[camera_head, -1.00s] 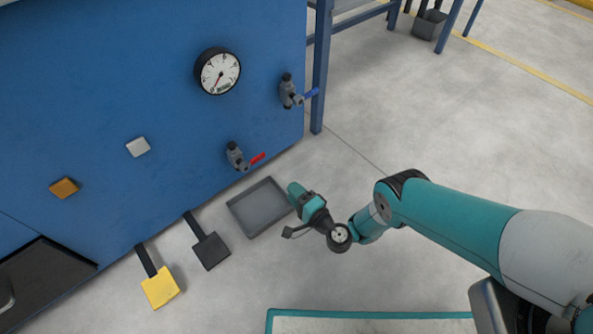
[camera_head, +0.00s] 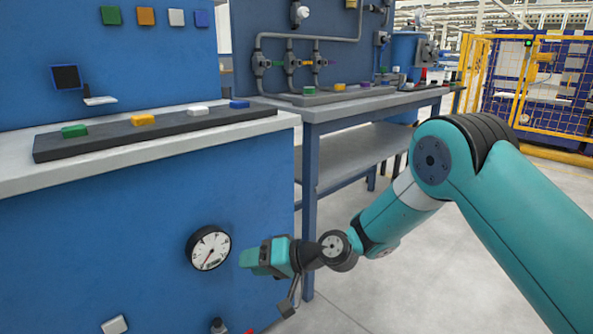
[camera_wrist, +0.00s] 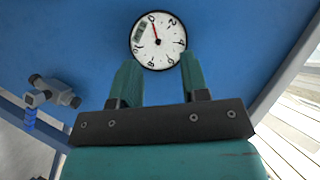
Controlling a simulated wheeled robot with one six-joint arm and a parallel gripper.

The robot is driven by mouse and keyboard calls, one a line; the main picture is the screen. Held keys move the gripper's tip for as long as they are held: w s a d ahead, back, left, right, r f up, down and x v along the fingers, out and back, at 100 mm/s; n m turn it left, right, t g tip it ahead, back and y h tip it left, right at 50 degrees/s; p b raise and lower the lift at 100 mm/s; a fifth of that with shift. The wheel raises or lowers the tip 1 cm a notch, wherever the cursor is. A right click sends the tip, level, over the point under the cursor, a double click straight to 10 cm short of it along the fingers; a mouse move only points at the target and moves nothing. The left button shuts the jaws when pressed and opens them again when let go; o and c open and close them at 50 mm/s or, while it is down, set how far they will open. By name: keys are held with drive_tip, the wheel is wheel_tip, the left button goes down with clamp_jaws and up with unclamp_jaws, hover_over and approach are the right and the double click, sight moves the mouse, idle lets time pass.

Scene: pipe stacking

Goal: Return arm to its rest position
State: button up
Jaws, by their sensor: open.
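My gripper (camera_head: 262,257) is at the end of my teal arm, in front of the blue cabinet and to the right of the round gauge (camera_head: 208,248) in the head view. In the wrist view my gripper (camera_wrist: 158,80) shows its two teal fingers apart, with nothing between them. The white gauge dial (camera_wrist: 158,40) sits beyond the fingertips on the blue panel. My arm is bent, with its elbow raised at the right of the head view.
The blue cabinet (camera_head: 120,230) stands close at the left. Its top carries a dark strip (camera_head: 100,143) with coloured blocks. A workbench (camera_head: 350,105) with pipes (camera_head: 290,40) stands behind. A valve (camera_wrist: 50,92) shows at left in the wrist view. Open floor (camera_head: 420,280) lies below my arm.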

drive_tip(key=s+d+r+n+g+h, duration=0.1)
drive_tip(key=s+d+r+h, duration=0.1)
drive_tip(key=s+d+r, duration=0.3)
drive_tip(key=s+d+r+n+g+h, duration=0.1)
drive_tip(key=s+d+r+n+h, duration=0.1)
drive_tip(key=s+d+r, duration=0.45)
drive_tip(key=s+d+r+g+h, duration=0.1)
drive_tip(key=s+d+r+h, duration=0.2)
drive_tip(key=s+d, duration=0.45)
drive_tip(key=s+d+r+h, duration=0.2)
drive_tip(key=s+d, duration=0.3)
drive_tip(key=s, duration=0.5)
wheel_tip(320, 180, up, 38)
drive_tip(key=p, duration=3.8)
drive_tip(key=shift+w+a+p, duration=0.3)
drive_tip(key=shift+p, duration=0.1)
